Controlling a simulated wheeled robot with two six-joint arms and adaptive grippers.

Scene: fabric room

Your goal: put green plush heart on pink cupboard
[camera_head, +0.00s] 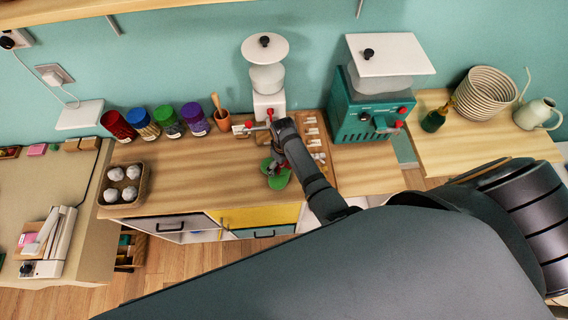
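A green object (279,181), which looks like the green plush heart, is at the front part of the wooden counter (190,178). My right gripper (274,168) is right over it and covers much of it. The green shows on both sides of the fingers. I cannot tell whether the fingers are closed on it or whether it is lifted off the counter. I cannot pick out a pink cupboard; the fronts below the counter look white, yellow and teal. My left gripper is not in view.
An egg carton (141,194) with white balls sits at the counter's left end. Several colored jars (170,122) and a mortar (222,119) stand along the wall. A white machine (268,98) and a teal machine (356,116) stand behind and right. The counter's left-middle is clear.

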